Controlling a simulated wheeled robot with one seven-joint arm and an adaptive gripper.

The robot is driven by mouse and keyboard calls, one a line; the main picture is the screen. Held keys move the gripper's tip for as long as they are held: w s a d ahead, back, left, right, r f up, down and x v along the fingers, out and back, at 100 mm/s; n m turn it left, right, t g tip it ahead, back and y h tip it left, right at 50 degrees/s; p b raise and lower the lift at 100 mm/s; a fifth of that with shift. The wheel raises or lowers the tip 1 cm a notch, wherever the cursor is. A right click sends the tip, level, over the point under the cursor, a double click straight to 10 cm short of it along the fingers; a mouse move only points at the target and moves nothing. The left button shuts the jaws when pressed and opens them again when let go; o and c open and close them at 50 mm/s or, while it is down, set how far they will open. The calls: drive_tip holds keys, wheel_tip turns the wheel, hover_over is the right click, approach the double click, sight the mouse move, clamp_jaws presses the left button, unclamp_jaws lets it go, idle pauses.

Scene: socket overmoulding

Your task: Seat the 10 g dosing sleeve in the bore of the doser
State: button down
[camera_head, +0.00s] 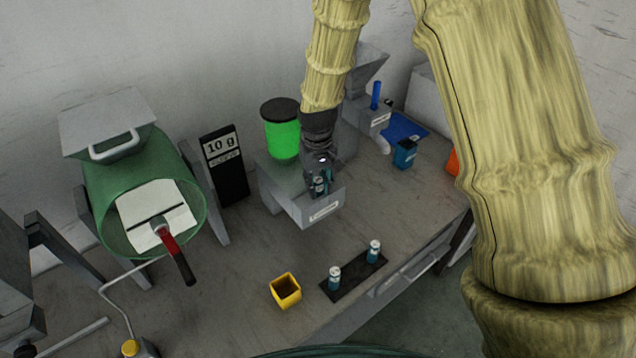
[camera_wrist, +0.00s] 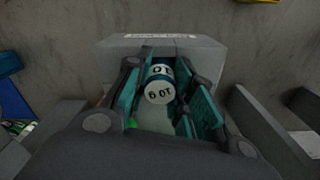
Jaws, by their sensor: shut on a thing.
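The doser (camera_head: 290,195) is a grey block with a white front label, below a green hopper (camera_head: 282,138) with a black lid. My gripper (camera_head: 319,186) is over the doser's front part and points down. In the wrist view my gripper (camera_wrist: 165,95) has its teal finger pads on both sides of the 10 g dosing sleeve (camera_wrist: 158,92). The sleeve has a white end marked "10 g" and a teal band. The doser's front (camera_wrist: 205,50) shows behind it. The bore is hidden, and I cannot tell whether the sleeve is inside it.
A black strip (camera_head: 353,281) holds two other teal-and-white sleeves near the table's front edge, with a yellow open box (camera_head: 285,290) beside it. A black "10 g" sign (camera_head: 225,165) and a green drum (camera_head: 150,185) stand left. A blue cup (camera_head: 404,154) stands right.

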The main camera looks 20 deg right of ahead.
drive_tip(key=c, duration=1.2)
unclamp_jaws()
drive_tip(key=shift+w+f, duration=0.15)
drive_tip(key=shift+r, duration=0.25)
drive_tip(key=shift+r, duration=0.2)
wheel_tip(320, 180, up, 12)
drive_tip(key=b, duration=0.4)
drive_tip(key=shift+f, duration=0.2)
